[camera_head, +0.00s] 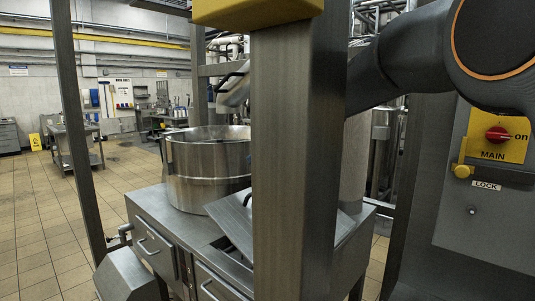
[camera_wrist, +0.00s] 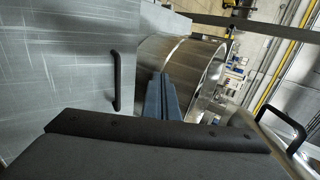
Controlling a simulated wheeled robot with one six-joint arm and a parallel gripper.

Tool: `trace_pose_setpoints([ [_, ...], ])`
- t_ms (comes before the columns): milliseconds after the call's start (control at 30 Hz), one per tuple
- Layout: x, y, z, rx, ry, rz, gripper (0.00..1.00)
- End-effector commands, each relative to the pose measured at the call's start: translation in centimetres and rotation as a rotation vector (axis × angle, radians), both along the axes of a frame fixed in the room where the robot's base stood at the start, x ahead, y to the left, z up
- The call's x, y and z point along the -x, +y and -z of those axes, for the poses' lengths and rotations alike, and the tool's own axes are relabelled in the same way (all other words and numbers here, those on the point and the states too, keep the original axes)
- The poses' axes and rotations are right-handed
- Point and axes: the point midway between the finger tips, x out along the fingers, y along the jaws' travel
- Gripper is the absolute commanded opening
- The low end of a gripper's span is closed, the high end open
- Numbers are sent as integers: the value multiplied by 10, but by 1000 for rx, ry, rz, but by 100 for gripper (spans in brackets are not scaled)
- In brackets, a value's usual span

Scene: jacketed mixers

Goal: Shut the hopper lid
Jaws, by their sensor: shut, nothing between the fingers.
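My gripper (camera_wrist: 161,97) shows in the wrist view with its blue-grey fingers together and nothing between them. In the head view it is hidden behind the thick steel post. A flat steel panel with a black bar handle (camera_wrist: 116,80) fills the left of the wrist view, to the left of the fingers and apart from them. In the head view a tilted steel plate (camera_head: 232,222) leans beside the round vessel, partly hidden by the post. Another tilted steel piece with a dark handle (camera_head: 233,88) stands higher up. I cannot tell for certain which is the hopper lid.
The open round steel vessel (camera_head: 205,172) stands on a steel cabinet (camera_head: 170,232); it also shows in the wrist view (camera_wrist: 185,65). The thick post (camera_head: 290,170) blocks the middle. A control panel with a red switch (camera_head: 497,134) is at right. Tiled floor at left is open.

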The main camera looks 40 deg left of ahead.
Motion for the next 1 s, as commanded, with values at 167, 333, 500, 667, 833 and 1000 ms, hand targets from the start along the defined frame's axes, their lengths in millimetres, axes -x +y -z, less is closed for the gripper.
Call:
trace_pose_setpoints([
  [167, -1, 7, 5, 0, 0, 1, 0],
  [333, -2, 7, 6, 0, 0, 4, 0],
  [500, -2, 7, 6, 0, 0, 4, 0],
  [667, -2, 6, 5, -1, 0, 4, 0],
  [833, -1, -7, -4, -2, -1, 4, 0],
  [1000, 1, -30, -20, -2, -2, 4, 0],
])
